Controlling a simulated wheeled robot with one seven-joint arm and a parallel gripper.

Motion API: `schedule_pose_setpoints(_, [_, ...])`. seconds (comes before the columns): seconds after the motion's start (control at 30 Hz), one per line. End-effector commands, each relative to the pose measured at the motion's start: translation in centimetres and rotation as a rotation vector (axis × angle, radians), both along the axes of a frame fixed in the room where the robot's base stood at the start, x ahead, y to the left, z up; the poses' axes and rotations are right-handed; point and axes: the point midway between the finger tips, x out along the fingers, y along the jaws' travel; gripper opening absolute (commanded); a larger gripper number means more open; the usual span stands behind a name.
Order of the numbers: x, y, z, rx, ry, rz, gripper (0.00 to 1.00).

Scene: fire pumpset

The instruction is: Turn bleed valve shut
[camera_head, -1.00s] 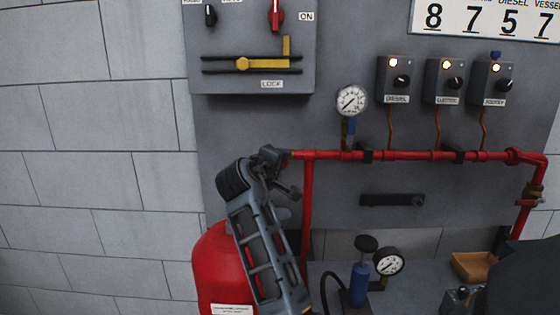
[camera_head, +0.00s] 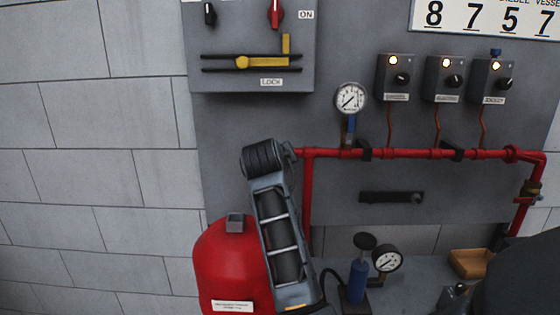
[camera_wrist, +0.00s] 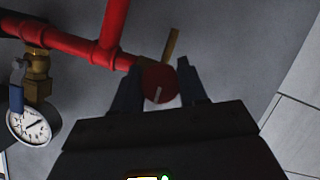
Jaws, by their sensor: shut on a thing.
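The bleed valve (camera_wrist: 158,84) shows in the wrist view as a round red knob with a pale line across its face, at the end of the red pipe. A thin brass-coloured piece (camera_wrist: 171,44) sticks out beyond it. My gripper (camera_wrist: 160,74) has one dark finger on each side of the knob and is shut on it. In the head view my gripper (camera_head: 289,149) is at the left end of the red pipe (camera_head: 400,154). My own wrist hides the valve there.
A pressure gauge (camera_head: 350,98) with a blue-handled cock stands above the pipe; it also shows in the wrist view (camera_wrist: 30,124). A hand pump (camera_head: 357,280) and second gauge (camera_head: 387,259) stand lower right. The wall at left is clear.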

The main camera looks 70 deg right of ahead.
Motion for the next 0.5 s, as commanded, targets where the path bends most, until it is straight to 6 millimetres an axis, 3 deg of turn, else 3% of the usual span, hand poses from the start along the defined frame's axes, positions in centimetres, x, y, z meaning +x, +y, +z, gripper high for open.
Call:
schedule_pose_setpoints(0.03, [0.02, 0.08, -0.67, 0.016, -0.002, 0.002, 0.12])
schedule_pose_setpoints(0.5, [0.08, 0.11, -0.87, 0.032, -0.029, 0.002, 0.12])
